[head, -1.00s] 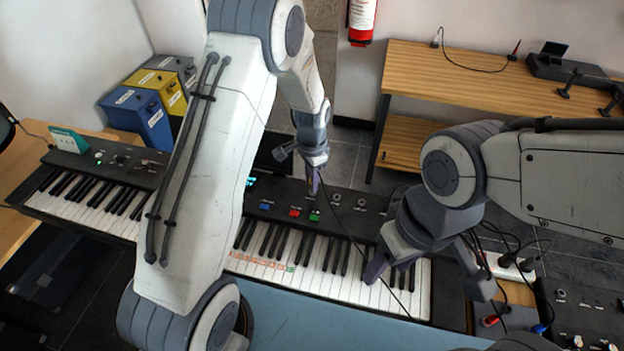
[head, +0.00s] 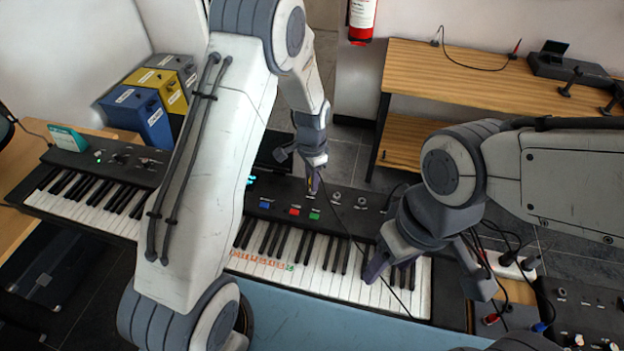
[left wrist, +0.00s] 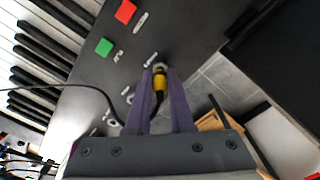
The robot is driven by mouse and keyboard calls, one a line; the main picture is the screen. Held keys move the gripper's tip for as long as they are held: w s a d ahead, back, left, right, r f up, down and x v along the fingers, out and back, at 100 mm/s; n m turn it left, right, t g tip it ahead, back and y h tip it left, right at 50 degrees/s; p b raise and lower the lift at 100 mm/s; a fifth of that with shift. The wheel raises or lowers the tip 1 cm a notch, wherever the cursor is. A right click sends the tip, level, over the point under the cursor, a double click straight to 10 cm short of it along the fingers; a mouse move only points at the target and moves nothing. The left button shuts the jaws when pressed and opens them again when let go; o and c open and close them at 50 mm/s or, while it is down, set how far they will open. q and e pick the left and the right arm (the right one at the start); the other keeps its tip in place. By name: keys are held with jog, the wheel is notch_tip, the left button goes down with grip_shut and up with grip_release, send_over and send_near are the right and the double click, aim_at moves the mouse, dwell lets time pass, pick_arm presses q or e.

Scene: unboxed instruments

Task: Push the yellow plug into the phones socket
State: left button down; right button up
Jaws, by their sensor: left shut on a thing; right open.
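The yellow plug (left wrist: 159,82) is held between the two purple fingers of my left gripper (left wrist: 160,78), with a dark cable behind it. In the head view, my left gripper (head: 313,188) is over the rear panel strip of the black keyboard (head: 290,209). In the left wrist view, the plug's front end is at a pale round socket (left wrist: 159,67) beside a small white label, too blurred to read. I cannot tell how deep the plug sits. My right gripper (head: 428,276) is open and empty over the keyboard's right end.
Red (left wrist: 125,11) and green (left wrist: 104,47) buttons lie near the socket. More sockets (head: 336,196) line the panel to the right. A thin cable (head: 345,232) crosses the keys. A wooden bench (head: 480,85) stands behind, with grey floor between.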

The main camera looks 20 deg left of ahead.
pick_arm(q)
jog(key=shift+f+b, duration=0.45)
jog(key=shift+f, duration=0.25)
jog(key=c, duration=0.7)
grip_release()
jog(key=shift+r, duration=0.1)
notch_tip(320, 180, up, 10)
jog(key=shift+r+b, duration=0.15)
jog(key=shift+b, duration=0.55)
jog(key=s+d+r, duration=0.4)
jog(key=s+d, duration=0.1)
jog(key=s, duration=0.2)
jog(key=s+d+r, duration=0.3)
jog(key=s+d, duration=0.1)
jog(key=s, duration=0.3)
jog(key=shift+n+h, duration=0.5)
jog(key=shift+n, duration=0.4)
jog(key=s, duration=0.4)
jog(key=s+r, duration=0.1)
jog(key=s, duration=0.9)
jog(key=shift+s+d+r, duration=0.25)
jog(key=shift+d, duration=0.05)
